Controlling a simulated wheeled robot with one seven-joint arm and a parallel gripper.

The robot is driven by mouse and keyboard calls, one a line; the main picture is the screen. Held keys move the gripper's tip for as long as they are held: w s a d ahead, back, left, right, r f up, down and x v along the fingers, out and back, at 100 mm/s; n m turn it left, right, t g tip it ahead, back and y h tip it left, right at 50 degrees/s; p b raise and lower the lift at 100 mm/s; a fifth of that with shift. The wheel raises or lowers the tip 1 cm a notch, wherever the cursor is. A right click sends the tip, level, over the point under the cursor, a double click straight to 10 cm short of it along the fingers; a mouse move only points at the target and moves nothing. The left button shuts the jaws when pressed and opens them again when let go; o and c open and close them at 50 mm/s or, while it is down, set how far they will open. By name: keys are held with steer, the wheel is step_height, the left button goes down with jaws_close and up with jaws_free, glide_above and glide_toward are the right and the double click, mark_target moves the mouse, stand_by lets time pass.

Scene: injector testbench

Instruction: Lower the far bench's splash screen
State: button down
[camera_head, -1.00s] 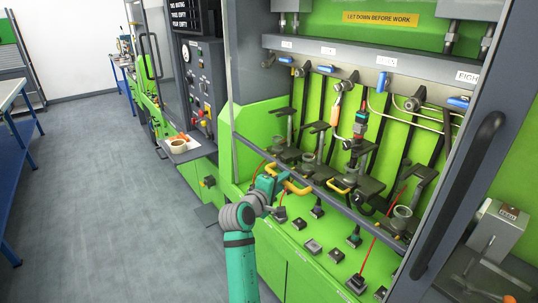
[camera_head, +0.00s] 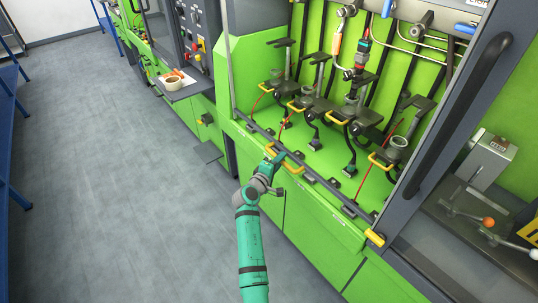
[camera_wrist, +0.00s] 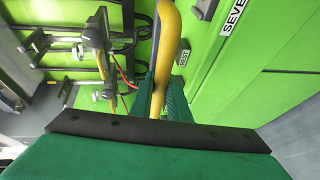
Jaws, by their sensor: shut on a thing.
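The splash screen's dark lower bar (camera_head: 328,186) runs slantwise along the front of the green bench, at about the height of its front edge. Its yellow handle (camera_head: 291,167) is on the bar and shows large in the wrist view (camera_wrist: 168,45). My gripper (camera_head: 279,158) is shut on this handle; in the wrist view the yellow rod passes between its green fingers (camera_wrist: 163,98). The fingers partly hide the handle. The clear pane itself is hard to make out.
Behind the bar stand several clamp stations with yellow grips (camera_head: 337,118). A small tray with a roll of tape (camera_head: 172,83) juts out at left. A dark upright handle (camera_head: 470,105) and a grey box (camera_head: 488,158) are at right. The grey floor (camera_head: 110,180) at left is clear.

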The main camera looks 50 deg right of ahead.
steer(key=shift+f, duration=0.15)
steer(key=shift+d, duration=0.1)
steer(key=c, duration=1.7)
jaws_free()
steer(key=v, duration=1.1)
steer(key=shift+d, duration=0.1)
